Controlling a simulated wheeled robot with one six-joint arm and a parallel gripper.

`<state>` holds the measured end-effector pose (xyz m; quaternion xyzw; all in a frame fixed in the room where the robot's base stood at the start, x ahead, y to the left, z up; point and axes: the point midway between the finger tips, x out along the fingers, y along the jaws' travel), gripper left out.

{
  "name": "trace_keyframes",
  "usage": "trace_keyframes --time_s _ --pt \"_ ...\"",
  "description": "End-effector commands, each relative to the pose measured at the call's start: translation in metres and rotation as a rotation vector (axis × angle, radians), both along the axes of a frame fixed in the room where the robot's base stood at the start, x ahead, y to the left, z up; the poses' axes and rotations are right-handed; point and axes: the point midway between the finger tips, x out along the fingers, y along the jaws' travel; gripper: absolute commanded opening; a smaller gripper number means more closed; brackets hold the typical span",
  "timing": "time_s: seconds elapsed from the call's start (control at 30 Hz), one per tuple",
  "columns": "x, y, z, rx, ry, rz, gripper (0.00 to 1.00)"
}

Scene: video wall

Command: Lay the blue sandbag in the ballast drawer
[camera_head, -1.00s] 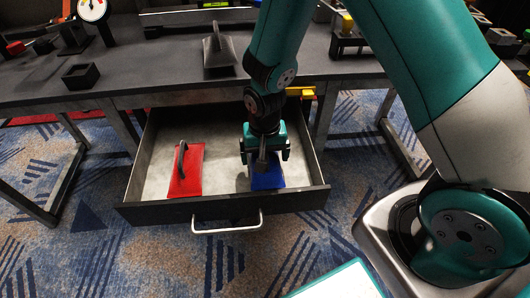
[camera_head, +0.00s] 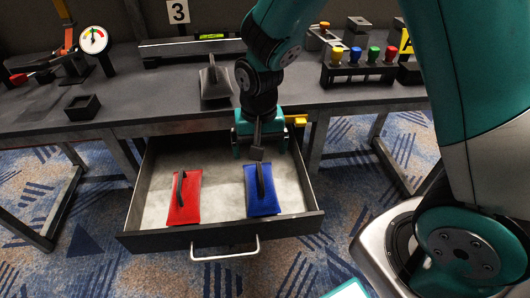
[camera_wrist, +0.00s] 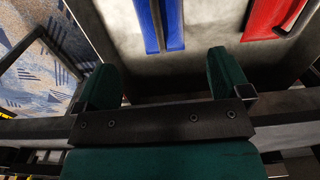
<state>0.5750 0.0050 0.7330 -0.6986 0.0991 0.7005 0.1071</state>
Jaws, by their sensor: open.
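The blue sandbag (camera_head: 263,197) lies flat in the right part of the open ballast drawer (camera_head: 222,232), its dark handle on top. In the wrist view the blue sandbag (camera_wrist: 148,28) shows at the top, beyond the fingertips. A red sandbag (camera_head: 190,205) lies in the left part of the drawer, apart from the blue one, and also shows in the wrist view (camera_wrist: 262,18). My gripper (camera_head: 259,150) is open and empty, above the back of the drawer and behind the blue sandbag. In the wrist view nothing is between its fingers (camera_wrist: 162,85).
The grey workbench (camera_head: 130,112) stands above and behind the drawer. On it are a grey handled bag (camera_head: 215,84), a small black open box (camera_head: 83,106), a gauge (camera_head: 94,40) and a rack of coloured knobs (camera_head: 357,72). A yellow piece (camera_head: 296,120) is at the bench's front edge.

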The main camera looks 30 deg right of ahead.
Motion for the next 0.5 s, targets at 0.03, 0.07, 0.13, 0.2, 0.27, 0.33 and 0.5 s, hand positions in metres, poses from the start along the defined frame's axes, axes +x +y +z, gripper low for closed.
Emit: trace_keyframes --time_s 0.03,0.07,0.13,0.2,0.27,0.33,0.5 --pt "-0.004 0.003 0.013 0.019 -0.009 0.027 0.95" --pt "-0.008 0.006 0.023 0.036 -0.014 0.056 0.95" --pt "-0.023 0.013 0.049 0.084 -0.025 0.145 0.95" --pt "-0.045 0.021 0.079 0.141 -0.042 0.265 0.95" --pt "-0.067 0.027 0.103 0.189 -0.062 0.381 0.95" --pt "-0.095 0.033 0.127 0.236 -0.087 0.515 0.95" --pt "-0.15 0.039 0.162 0.305 -0.146 0.779 0.95"
